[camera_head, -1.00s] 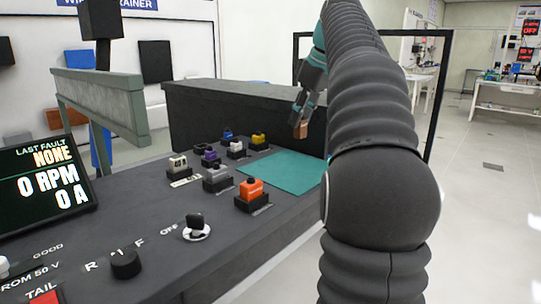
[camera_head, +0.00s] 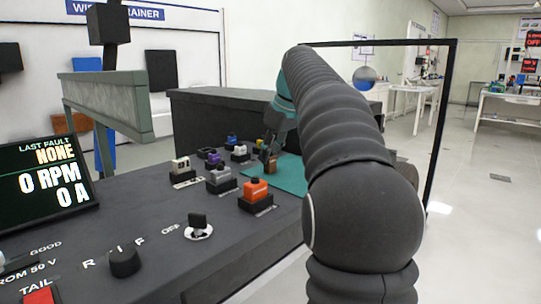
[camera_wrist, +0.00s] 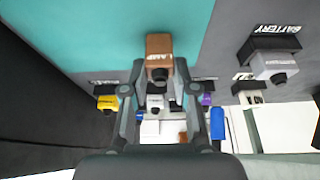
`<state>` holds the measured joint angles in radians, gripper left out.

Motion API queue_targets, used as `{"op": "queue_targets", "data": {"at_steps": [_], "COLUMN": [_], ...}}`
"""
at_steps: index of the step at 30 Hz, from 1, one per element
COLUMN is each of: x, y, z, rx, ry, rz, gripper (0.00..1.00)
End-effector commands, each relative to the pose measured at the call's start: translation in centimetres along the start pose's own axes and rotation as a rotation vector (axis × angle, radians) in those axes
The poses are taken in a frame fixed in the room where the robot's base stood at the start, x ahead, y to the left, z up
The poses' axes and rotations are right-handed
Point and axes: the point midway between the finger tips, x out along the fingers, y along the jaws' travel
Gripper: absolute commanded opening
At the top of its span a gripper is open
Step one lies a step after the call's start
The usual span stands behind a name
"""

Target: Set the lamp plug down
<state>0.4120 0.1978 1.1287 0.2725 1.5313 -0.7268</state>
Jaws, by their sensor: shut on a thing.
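The lamp plug (camera_head: 270,164) is a small brown block. In the wrist view the brown plug (camera_wrist: 159,46) carries the lettering LAMP and sits between my fingertips. My gripper (camera_head: 271,153) is shut on it, pointing down. In the head view the plug is low over the near-left part of the teal mat (camera_head: 291,178); I cannot tell whether it touches. The teal mat (camera_wrist: 95,30) also shows under and left of the plug in the wrist view.
A tall dark box (camera_head: 225,113) stands behind. The mat's right part is hidden by my arm.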

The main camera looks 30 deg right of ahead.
Motion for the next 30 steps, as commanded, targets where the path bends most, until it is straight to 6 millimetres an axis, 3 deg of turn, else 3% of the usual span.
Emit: {"op": "queue_targets", "data": {"at_steps": [9, 10, 13, 23, 30], "x": [0.2, 0.2, 0.1, -0.1, -3.0], "y": [0.0, 0.0, 0.0, 0.0, 0.0], "z": [0.1, 0.1, 0.1, 0.0, -0.1], "rx": [0.0, 0.0, 0.0, 0.0, 0.0], "ry": [0.0, 0.0, 0.0, 0.0, 0.001], "rz": [0.0, 0.0, 0.0, 0.0, 0.002], "gripper": [0.0, 0.31, 0.53, 0.53, 0.53]}}
